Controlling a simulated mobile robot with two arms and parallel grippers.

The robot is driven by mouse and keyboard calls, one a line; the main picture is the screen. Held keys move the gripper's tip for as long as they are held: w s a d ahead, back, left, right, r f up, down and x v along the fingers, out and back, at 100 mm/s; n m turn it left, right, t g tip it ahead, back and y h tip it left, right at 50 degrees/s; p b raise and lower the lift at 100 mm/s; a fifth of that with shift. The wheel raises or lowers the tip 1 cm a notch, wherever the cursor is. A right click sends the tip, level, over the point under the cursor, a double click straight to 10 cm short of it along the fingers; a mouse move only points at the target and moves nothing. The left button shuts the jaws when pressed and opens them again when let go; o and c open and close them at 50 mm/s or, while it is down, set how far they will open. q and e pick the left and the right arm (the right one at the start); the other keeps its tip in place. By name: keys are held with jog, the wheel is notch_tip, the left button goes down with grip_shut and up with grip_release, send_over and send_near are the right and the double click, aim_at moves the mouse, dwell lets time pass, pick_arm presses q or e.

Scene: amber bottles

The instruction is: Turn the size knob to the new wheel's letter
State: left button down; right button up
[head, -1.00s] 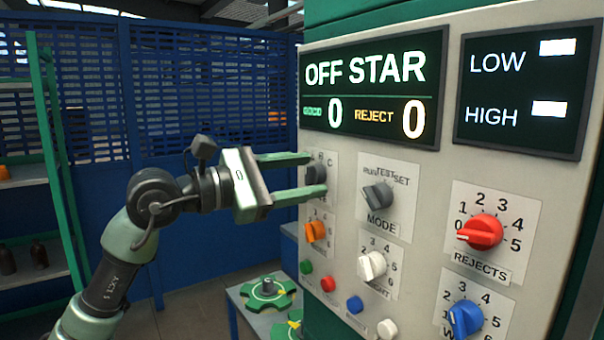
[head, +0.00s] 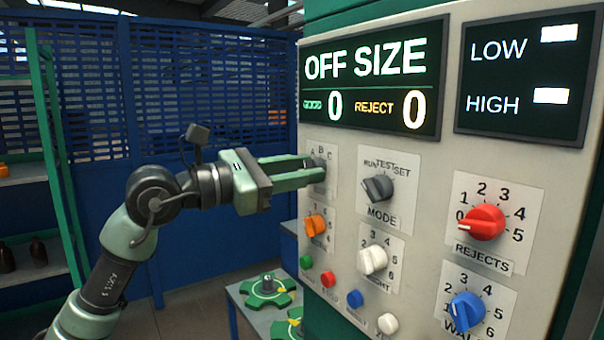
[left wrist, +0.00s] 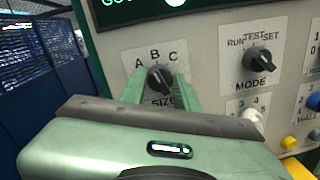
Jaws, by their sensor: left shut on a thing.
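The size knob (left wrist: 160,79) is a dark knob under the letters A, B and C on a white plate marked SIZE. In the left wrist view its pointer looks turned near the B, though the exact letter is hard to tell. In the head view the size knob (head: 319,170) is partly hidden by my fingers. My left gripper (head: 312,170) is shut on the knob, with one finger on each side; it also shows in the left wrist view (left wrist: 160,88). The display (head: 370,85) reads OFF SIZE, with 0 and REJECT 0. The right gripper is not in view.
The MODE knob (head: 378,188) is right of the size knob. An orange knob (head: 316,226), a white knob (head: 372,260), a red knob (head: 482,222) and a blue knob (head: 466,312) share the panel. A green wheel (head: 268,290) lies on a table below.

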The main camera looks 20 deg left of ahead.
pick_arm(q)
jog(key=n, duration=0.5)
jog(key=shift+t+b, duration=0.3)
jog(key=shift+b, duration=0.1)
jog(key=shift+n, duration=0.4)
jog(key=c, duration=1)
grip_release()
jog(key=shift+c, duration=0.2)
jog(key=b+v, duration=0.3)
jog(key=v, duration=0.4)
jog(key=shift+s+a, duration=0.25)
jog(key=shift+s, duration=0.05)
